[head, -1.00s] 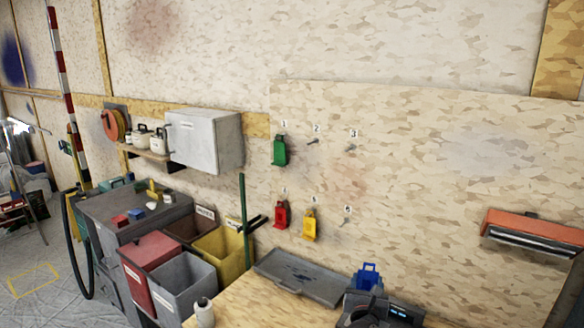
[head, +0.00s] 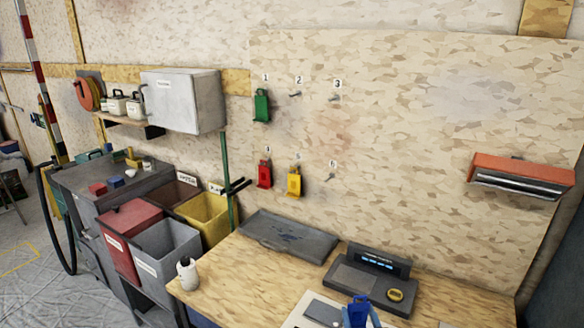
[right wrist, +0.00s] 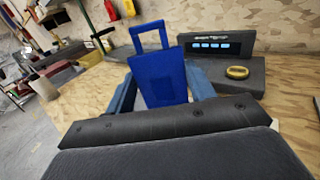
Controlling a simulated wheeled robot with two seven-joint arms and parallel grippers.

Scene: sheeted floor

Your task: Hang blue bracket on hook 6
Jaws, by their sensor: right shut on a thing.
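The blue bracket (head: 358,311) is at the bottom edge of the head view. My right gripper (head: 357,322) is shut on it; its body is mostly cut off by the picture edge. In the right wrist view the bracket (right wrist: 160,85) stands upright between the two blue fingers, with its open loop at the top. Hook 6 (head: 331,177) is bare on the wall board, in the lower row at right, far above and beyond the bracket. My left gripper is not in view.
A green bracket (head: 261,106) hangs on hook 1, a red one (head: 264,174) and a yellow one (head: 294,181) on the lower row. Hooks 2 (head: 295,94) and 3 (head: 335,98) are bare. A grey tray (head: 289,236) and a scale (head: 371,280) are on the bench.

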